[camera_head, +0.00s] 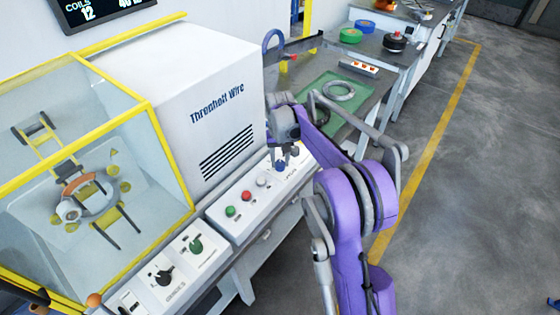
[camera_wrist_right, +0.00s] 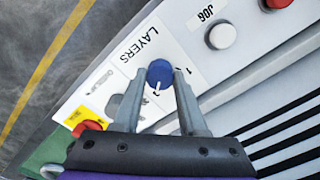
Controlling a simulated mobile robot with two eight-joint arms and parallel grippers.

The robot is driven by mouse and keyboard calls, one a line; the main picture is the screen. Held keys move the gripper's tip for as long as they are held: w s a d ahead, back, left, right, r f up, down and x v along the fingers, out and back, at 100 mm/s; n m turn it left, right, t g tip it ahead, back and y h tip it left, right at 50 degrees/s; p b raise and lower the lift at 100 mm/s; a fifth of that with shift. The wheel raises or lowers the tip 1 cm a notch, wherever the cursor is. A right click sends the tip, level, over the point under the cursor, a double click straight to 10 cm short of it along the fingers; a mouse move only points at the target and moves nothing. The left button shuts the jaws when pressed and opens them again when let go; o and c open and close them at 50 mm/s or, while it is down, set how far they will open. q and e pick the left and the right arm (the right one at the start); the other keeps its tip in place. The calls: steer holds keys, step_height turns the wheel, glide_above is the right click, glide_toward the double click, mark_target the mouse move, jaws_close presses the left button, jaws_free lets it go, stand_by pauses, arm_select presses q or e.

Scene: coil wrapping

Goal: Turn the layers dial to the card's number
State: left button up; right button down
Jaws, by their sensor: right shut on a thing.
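The blue layers dial (camera_wrist_right: 160,72) sits on the white control panel under the printed word LAYERS. It also shows at the panel's far end in the head view (camera_head: 280,165). A white pointer mark on it faces down, towards a figure that looks like a 2; a 1 is printed to its right. My right gripper (camera_wrist_right: 160,80) has one finger on each side of the dial and is shut on it; it also shows in the head view (camera_head: 286,150). I cannot make out the card.
A white JOG button (camera_wrist_right: 221,36) and a red button (camera_head: 246,196) are beside the dial. The white machine housing (camera_head: 205,95) rises behind the panel. A yellow-framed guard (camera_head: 150,115) stands at left. A bench with a green mat (camera_head: 325,92) and grey ring is beyond.

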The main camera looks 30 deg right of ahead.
mark_target(280, 163)
steer(key=shift+m, duration=0.6)
steer(key=shift+c, duration=2.3)
jaws_free()
steer(key=shift+r, duration=0.1)
step_height(280, 163, up, 11)
steer(key=shift+f, duration=0.2)
